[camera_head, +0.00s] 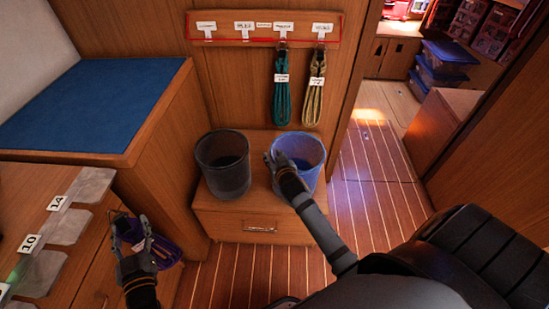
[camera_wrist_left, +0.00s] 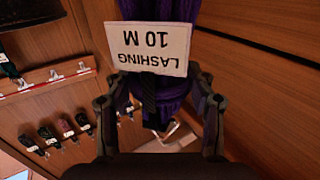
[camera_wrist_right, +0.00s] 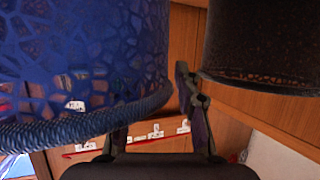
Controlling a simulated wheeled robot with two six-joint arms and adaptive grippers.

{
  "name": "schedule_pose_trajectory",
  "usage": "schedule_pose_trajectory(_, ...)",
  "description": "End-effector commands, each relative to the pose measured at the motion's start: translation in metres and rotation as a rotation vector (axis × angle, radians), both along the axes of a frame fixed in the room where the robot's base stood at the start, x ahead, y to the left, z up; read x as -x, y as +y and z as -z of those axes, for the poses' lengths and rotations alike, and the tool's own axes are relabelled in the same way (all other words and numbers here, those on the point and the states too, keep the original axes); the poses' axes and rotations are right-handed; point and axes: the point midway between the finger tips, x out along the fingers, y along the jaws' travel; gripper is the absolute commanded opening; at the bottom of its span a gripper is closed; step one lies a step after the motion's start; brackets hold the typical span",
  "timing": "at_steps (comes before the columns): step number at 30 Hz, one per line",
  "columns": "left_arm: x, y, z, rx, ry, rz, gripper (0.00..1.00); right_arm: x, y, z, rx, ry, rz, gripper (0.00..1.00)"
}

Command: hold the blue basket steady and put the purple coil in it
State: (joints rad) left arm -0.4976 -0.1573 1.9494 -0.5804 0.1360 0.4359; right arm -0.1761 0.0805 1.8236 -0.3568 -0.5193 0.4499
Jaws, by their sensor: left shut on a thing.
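The blue basket (camera_head: 312,152) stands upright on a small wooden cabinet, right of a dark basket. My right gripper (camera_head: 275,160) is at the blue basket's left rim, fingers apart. In the right wrist view the blue basket's mesh wall (camera_wrist_right: 75,60) fills the left side and hides part of one finger; whether the fingers touch the rim is unclear. My left gripper (camera_head: 131,232) is shut on the purple coil (camera_head: 168,252), left of and nearer than the cabinet. In the left wrist view the purple coil (camera_wrist_left: 175,100) hangs between the fingers with a "LASHING 10 M" tag (camera_wrist_left: 150,48).
The dark basket (camera_head: 224,178) stands left of the blue one. Above, a teal coil (camera_head: 282,98) and a tan coil (camera_head: 313,100) hang from a labelled rack (camera_head: 262,25). A counter with numbered plates (camera_head: 68,222) is at left. The floor (camera_head: 385,200) at right is clear.

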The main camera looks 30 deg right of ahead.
Motion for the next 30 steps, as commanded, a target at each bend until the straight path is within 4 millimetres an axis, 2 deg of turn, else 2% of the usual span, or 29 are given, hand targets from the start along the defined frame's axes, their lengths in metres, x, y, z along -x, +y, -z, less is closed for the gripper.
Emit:
schedule_pose_trajectory(5, 0.0, 0.0, -0.002, 0.0, -0.004, 0.0, 0.0, 0.019, 0.004, -0.006, -0.001, 0.002, 0.0, 0.32)
schedule_pose_trajectory(12, 0.0, 0.0, -0.002, 0.0, -0.004, 0.0, 0.0, 0.07, 0.015, -0.028, -0.002, 0.003, 0.001, 0.32)
schedule_pose_trajectory(18, 0.0, 0.0, -0.002, 0.0, -0.004, 0.0, 0.0, 0.1, 0.022, -0.041, -0.002, 0.003, 0.001, 0.32)
schedule_pose_trajectory(22, 0.0, 0.0, -0.002, 0.0, -0.004, 0.0, 0.0, 0.107, 0.023, -0.045, 0.0, 0.001, 0.0, 0.32)
schedule_pose_trajectory(29, 0.0, 0.0, -0.002, 0.0, -0.004, 0.0, 0.0, 0.108, 0.023, -0.046, 0.001, 0.0, 0.0, 0.32)
schedule_pose_trajectory(30, 0.0, 0.0, -0.002, 0.0, -0.004, 0.0, 0.0, 0.108, 0.023, -0.046, 0.0, 0.0, 0.0, 0.35)
